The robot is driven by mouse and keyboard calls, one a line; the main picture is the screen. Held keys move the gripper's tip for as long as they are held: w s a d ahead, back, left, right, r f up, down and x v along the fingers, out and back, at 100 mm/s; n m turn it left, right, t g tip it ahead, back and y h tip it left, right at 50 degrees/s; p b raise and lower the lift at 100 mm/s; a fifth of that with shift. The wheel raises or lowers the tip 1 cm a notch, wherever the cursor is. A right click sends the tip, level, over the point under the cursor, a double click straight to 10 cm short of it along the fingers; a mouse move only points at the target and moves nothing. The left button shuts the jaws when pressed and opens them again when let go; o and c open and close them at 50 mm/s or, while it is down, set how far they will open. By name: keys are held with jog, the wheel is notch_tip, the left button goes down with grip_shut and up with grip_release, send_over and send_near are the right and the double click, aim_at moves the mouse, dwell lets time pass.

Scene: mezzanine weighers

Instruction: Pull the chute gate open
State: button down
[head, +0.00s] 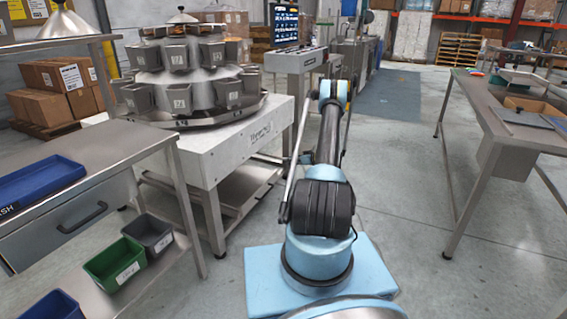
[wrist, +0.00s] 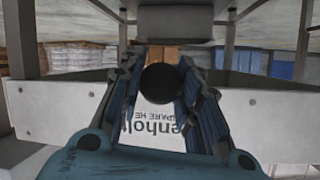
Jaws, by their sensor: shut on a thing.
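In the wrist view my gripper (wrist: 161,88) has its two blue and dark fingers closed on either side of a dark round knob (wrist: 161,76). The knob sits between the fingertips, in front of a white panel with upside-down lettering (wrist: 70,108). I cannot make out the chute gate itself or how far open it is; the knob may be its handle. A grey block (wrist: 175,22) shows above the knob. In the head view my arm reaches away from me, and my gripper and the knob cannot be made out there.
A steel multihead weigher (head: 185,75) stands on a white machine base (head: 235,140) left of my arm. A steel bench (head: 150,140) with a blue tray (head: 38,183) is at near left. Another table (head: 490,105) stands at right. The floor between (head: 410,190) is clear.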

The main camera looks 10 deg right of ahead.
jog(key=s+d, duration=0.1)
jog(key=d, duration=0.1)
jog(key=s+d, duration=0.2)
jog(key=shift+s+d, duration=0.15)
jog(key=shift+d, duration=0.2)
jog(key=c, duration=1.2)
grip_release()
jog(key=shift+o, duration=0.2)
jog(key=v, duration=1.2)
